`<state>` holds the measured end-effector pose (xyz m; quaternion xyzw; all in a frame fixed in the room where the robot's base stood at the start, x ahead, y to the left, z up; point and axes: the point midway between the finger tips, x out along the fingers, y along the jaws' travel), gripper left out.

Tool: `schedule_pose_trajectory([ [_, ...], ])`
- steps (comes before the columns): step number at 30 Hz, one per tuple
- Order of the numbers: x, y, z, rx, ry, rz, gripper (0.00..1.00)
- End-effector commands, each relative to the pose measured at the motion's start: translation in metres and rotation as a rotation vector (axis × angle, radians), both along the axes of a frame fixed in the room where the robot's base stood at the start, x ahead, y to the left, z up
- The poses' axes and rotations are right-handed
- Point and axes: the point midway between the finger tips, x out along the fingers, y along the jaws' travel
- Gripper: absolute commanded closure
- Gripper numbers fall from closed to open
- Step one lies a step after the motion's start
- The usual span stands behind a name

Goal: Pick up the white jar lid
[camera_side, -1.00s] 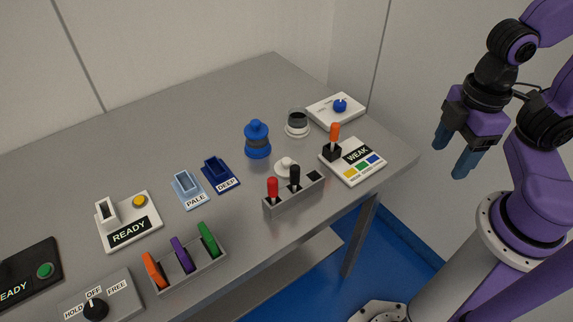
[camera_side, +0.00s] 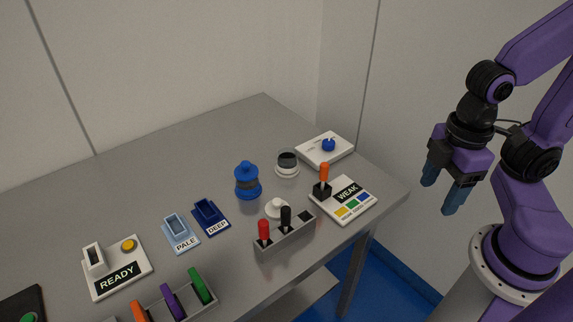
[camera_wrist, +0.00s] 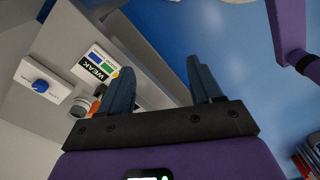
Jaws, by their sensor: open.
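The white jar lid (camera_side: 277,208), a flat disc with a round knob, lies on the grey table behind the rack with the red and black handles. Its front edge is partly hidden by the rack. A jar with dark contents and a white base (camera_side: 287,165) stands behind it with no lid on. That jar also shows in the wrist view (camera_wrist: 80,106), but I cannot make out the lid there. My gripper (camera_side: 442,196) is open and empty, off the table's right edge, well right of the lid. Its two blue fingers stand apart in the wrist view (camera_wrist: 158,70).
A blue lidded jar (camera_side: 247,181) stands left of and behind the lid. The handle rack (camera_side: 284,239) is close in front. The WEAK panel (camera_side: 343,210) with its upright orange stick is to the right. A white panel with a blue knob (camera_side: 325,149) sits at the back right.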

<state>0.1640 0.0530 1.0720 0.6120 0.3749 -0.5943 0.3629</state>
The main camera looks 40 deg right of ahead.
Motion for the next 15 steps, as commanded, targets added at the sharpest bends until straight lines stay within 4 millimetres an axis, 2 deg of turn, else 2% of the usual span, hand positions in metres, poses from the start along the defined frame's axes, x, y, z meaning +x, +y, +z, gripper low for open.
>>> schedule_pose_trajectory([
  [2, 0.0000, 0.0000, 0.0000, 0.000, 0.000, 0.000, 0.36],
  [5, 0.0000, 0.0000, 0.0000, 0.000, 0.000, 0.000, 0.07],
  [15, 0.0029, 0.0023, 0.0007, 0.000, 0.000, 0.004, 0.07],
])
